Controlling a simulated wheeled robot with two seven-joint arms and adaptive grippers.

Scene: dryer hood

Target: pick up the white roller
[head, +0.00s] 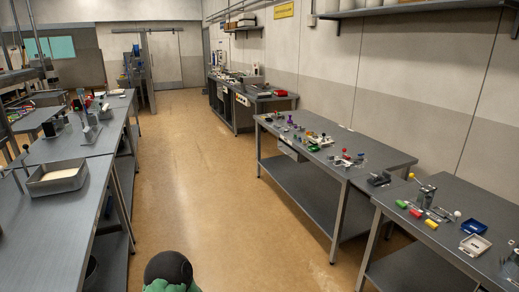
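No white roller can be made out for certain. On the near right table (437,190), a small white rounded thing (457,214) is near the middle; it is too small to tell whether it is a roller. Beside it to the left are small coloured cylinders: green (402,204), red (416,213) and yellow (431,224).
A blue bin (475,226) and a white tray (475,244) stand on the same table. A second right table (380,157) holds many small parts. A left bench (25,228) carries a grey tray (34,184). The floor aisle (215,170) between is clear.

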